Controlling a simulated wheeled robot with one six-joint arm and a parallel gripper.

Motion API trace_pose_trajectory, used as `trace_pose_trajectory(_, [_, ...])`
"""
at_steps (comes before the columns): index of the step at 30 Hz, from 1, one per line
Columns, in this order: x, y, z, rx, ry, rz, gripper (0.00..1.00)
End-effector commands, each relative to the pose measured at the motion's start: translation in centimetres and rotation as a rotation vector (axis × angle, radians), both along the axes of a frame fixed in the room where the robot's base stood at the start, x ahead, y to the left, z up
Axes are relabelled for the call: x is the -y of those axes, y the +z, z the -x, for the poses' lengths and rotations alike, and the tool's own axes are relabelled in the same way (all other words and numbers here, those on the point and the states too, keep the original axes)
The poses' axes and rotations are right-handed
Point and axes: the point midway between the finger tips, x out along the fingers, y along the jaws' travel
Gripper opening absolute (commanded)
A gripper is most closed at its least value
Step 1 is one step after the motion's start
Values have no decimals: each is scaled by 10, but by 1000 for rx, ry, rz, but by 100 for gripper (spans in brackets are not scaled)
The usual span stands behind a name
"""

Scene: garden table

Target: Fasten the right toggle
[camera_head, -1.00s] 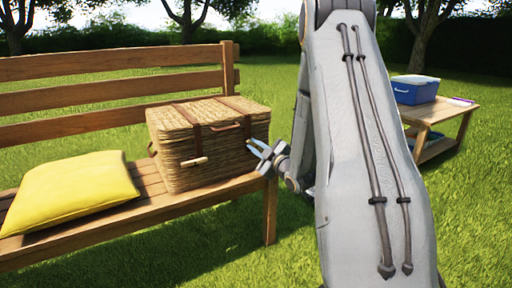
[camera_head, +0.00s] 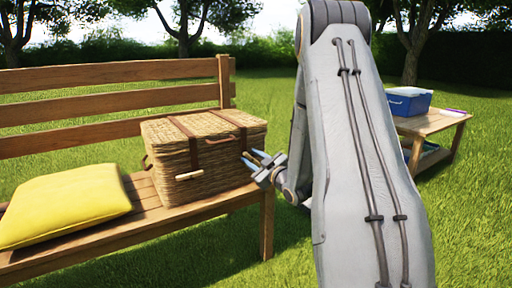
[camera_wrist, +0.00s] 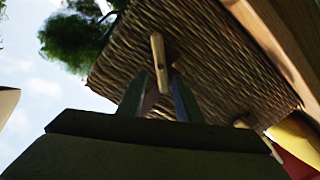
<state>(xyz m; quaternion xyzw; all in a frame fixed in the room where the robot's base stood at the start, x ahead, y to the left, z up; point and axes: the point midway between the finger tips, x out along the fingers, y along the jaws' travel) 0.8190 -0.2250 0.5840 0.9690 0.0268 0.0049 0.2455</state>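The wicker basket (camera_head: 165,160) sits closed on the bench, with two brown straps over its lid. The left toggle (camera_head: 190,175), a pale wooden peg, lies level on its front. The right toggle (camera_wrist: 158,52) shows in the wrist view as a wooden peg with a dark spot, against the wicker. My gripper (camera_head: 254,158) is at the basket's front right. It is open in the wrist view (camera_wrist: 158,82), its two fingers spread, with the peg's near end between their tips. I cannot tell whether either finger touches it. In the head view the fingers partly cover the right toggle.
A yellow cushion (camera_head: 62,208) lies on the wooden bench (camera_head: 145,205), left of the basket. The bench backrest (camera_head: 110,115) rises behind. A low table (camera_head: 430,122) with a blue box (camera_head: 408,102) stands at the right. Open grass lies in front.

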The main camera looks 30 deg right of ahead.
Motion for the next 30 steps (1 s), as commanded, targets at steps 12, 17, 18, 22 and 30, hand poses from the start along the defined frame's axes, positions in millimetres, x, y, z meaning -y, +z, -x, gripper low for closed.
trace_pose_trajectory(12, [11, 3, -1, -19, -3, -427, 32])
trace_pose_trajectory(17, [14, 6, 18, -27, -5, -501, 32])
trace_pose_trajectory(18, [14, 6, 25, -26, -4, -501, 32])
trace_pose_trajectory(22, [15, 6, 49, -25, -3, -499, 32])
trace_pose_trajectory(30, [9, 17, 78, -68, -21, -485, 32])
